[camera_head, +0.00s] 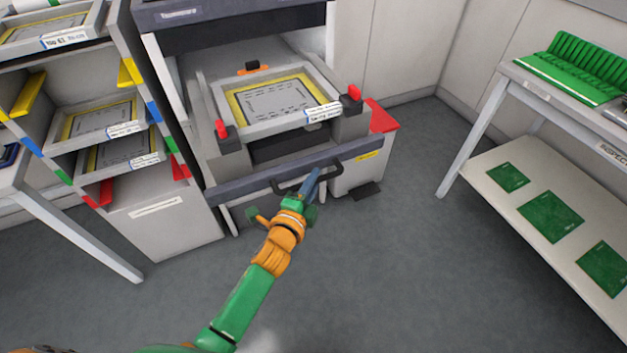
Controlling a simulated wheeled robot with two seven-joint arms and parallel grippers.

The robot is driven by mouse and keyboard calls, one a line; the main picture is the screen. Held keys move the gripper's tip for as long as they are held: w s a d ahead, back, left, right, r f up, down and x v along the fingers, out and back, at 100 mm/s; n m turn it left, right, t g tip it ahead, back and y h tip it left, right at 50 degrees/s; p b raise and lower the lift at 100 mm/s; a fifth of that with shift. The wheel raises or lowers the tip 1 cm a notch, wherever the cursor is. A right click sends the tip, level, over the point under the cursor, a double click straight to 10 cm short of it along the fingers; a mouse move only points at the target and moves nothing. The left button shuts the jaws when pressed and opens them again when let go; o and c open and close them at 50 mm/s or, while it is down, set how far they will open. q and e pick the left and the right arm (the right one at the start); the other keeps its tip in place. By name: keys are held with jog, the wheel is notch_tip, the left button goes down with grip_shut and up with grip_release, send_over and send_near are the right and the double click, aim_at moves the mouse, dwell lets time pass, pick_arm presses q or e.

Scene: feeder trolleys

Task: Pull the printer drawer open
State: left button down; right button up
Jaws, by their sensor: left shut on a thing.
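The printer (235,12) stands at the upper middle. Its grey drawer front (235,188) runs across below a stencil frame (222,101), which lies between side blocks with red knobs. The drawer front stands forward of the printer's upper body; how far it is out on its slides I cannot tell. A dark bar handle (337,164) is fixed to the drawer front. My left gripper (311,180) reaches up from below and is shut on the handle near its middle, hiding part of it. My right gripper is not in view.
A rack (157,214) with framed stencils stands close on the left. A red-topped grey box (382,115) adjoins the printer's right side. The floor (400,270) in front is clear.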

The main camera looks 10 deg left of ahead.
pick_arm(q)
jog(key=c, duration=0.8)
grip_release()
jog(key=f+v, duration=0.1)
jog(key=v, duration=0.6)
jog(key=shift+r+p, duration=0.45)
